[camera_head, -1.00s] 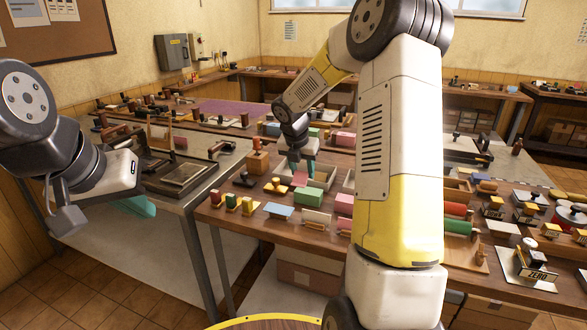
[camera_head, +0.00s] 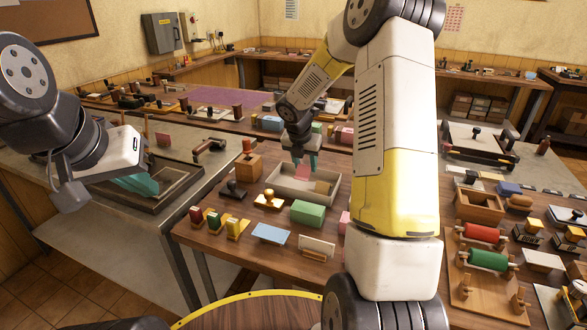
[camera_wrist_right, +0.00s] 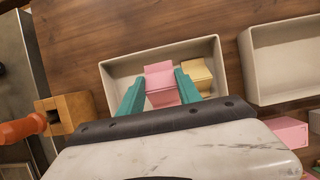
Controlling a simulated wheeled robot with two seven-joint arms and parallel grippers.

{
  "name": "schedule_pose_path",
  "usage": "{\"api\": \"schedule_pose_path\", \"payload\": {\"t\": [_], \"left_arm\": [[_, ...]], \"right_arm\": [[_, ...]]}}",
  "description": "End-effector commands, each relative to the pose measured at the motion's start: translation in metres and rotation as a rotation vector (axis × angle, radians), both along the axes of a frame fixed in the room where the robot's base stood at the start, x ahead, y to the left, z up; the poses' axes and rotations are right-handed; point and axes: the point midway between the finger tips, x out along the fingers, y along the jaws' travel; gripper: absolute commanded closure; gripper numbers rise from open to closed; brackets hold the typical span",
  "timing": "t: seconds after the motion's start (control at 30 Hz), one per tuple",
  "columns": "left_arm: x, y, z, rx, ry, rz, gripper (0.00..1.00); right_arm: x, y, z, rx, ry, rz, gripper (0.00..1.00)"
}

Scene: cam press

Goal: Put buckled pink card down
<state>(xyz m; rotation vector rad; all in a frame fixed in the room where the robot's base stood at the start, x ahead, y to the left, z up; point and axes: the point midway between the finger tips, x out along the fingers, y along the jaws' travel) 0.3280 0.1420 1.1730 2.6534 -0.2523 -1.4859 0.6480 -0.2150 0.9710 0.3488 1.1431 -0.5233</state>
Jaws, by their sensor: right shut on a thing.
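The buckled pink card (camera_head: 303,172) is held between the teal fingers of my right gripper (camera_head: 304,160), over a pale open tray (camera_head: 282,194). In the right wrist view, my right gripper (camera_wrist_right: 157,92) is shut on the pink card (camera_wrist_right: 161,84), which appears inside the outline of the tray (camera_wrist_right: 122,70). I cannot tell whether the card touches the tray floor. A folded yellow card (camera_wrist_right: 196,76) lies in the tray beside it. My left gripper (camera_head: 137,184) is far left, over the side table; its finger gap is unclear.
A green block (camera_head: 307,213) stands in front of the tray. A wooden block with an orange-handled stamp (camera_head: 248,166) is left of it. A second pale tray (camera_wrist_right: 285,62) is to the right in the wrist view. Bare wood lies beyond the trays.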

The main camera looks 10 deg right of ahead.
Motion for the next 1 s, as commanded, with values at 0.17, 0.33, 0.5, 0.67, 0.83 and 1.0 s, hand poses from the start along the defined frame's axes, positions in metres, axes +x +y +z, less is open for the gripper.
{"api": "schedule_pose_path", "payload": {"t": [0.17,0.33,0.5,0.67,0.83,1.0], "left_arm": [[0.000,0.000,0.000,0.000,0.000,0.000,1.00],[0.000,0.000,0.000,0.000,0.000,0.000,1.00],[0.000,0.000,0.000,0.000,0.001,0.000,1.00],[0.000,0.000,0.000,0.000,0.001,0.000,1.00],[0.000,0.000,0.000,0.000,0.001,0.000,1.00],[0.000,0.000,0.000,0.000,0.000,0.000,1.00]], "right_arm": [[0.000,0.001,-0.014,-0.001,0.000,0.002,0.96],[0.000,0.001,-0.037,0.001,0.002,0.001,0.96],[0.000,0.001,-0.049,0.000,-0.001,0.000,0.96],[0.000,0.000,-0.048,0.000,-0.001,0.000,0.96],[0.001,0.001,-0.050,0.001,-0.002,0.001,0.50],[0.001,0.000,-0.050,0.000,-0.001,0.000,0.50]]}}
